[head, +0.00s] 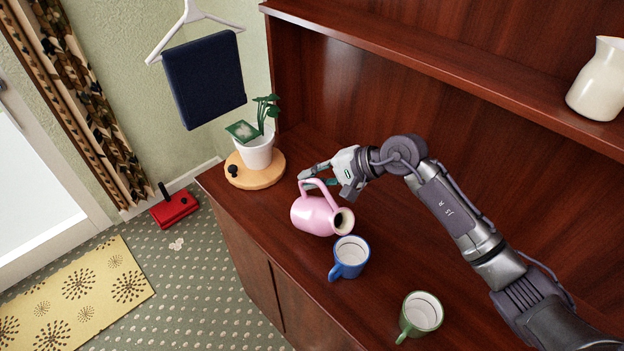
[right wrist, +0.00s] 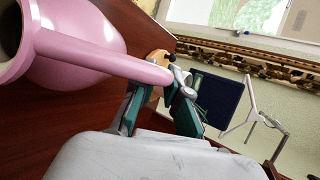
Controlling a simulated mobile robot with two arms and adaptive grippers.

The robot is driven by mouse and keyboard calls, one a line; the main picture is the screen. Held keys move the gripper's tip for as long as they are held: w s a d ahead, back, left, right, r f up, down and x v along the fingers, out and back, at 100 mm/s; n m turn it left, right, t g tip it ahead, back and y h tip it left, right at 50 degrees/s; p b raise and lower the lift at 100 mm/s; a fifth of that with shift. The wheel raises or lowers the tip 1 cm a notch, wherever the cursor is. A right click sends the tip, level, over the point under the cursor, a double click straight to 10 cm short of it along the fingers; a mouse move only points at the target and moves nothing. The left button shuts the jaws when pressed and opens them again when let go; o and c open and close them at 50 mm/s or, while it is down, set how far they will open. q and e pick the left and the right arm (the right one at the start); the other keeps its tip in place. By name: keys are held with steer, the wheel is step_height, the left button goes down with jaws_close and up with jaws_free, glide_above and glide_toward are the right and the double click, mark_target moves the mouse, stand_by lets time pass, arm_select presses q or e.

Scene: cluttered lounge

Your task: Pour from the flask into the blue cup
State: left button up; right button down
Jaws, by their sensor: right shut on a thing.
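The flask is a pink jug (head: 313,216) with a looped handle, above the wooden cabinet top in the head view. It is tilted to the right, its open mouth facing the blue cup. My right gripper (head: 324,182) is shut on the jug's handle. The pink handle (right wrist: 105,57) runs between its fingers in the right wrist view. The blue cup (head: 346,268) stands upright just right of and below the jug's mouth, its handle to the left. No stream shows between them. My left gripper is not in view.
A green cup (head: 421,314) stands nearer the front right. A potted plant (head: 257,152) sits on a round wooden board (head: 254,174) at the far left corner. A cream pitcher (head: 597,82) is on the shelf above. The cabinet's front edge runs close by the cups.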

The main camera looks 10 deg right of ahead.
steer(key=shift+s+d+r+t+y+b, duration=0.15)
steer(key=shift+r+t+y+b, duration=0.2)
steer(key=shift+b, duration=0.3)
steer(key=shift+s+d+r+t+y+b, duration=0.15)
steer(key=shift+r+b, duration=0.25)
steer(key=shift+b, duration=0.2)
steer(key=shift+s+d+r+n+t+y+b, duration=0.35)
steer(key=shift+s+r+y+b, duration=0.3)
steer(key=shift+b, duration=1.65)
steer(key=shift+s+d+r+n+t+y+b, duration=0.4)
steer(key=shift+r+b, duration=0.3)
steer(key=shift+b, duration=1.6)
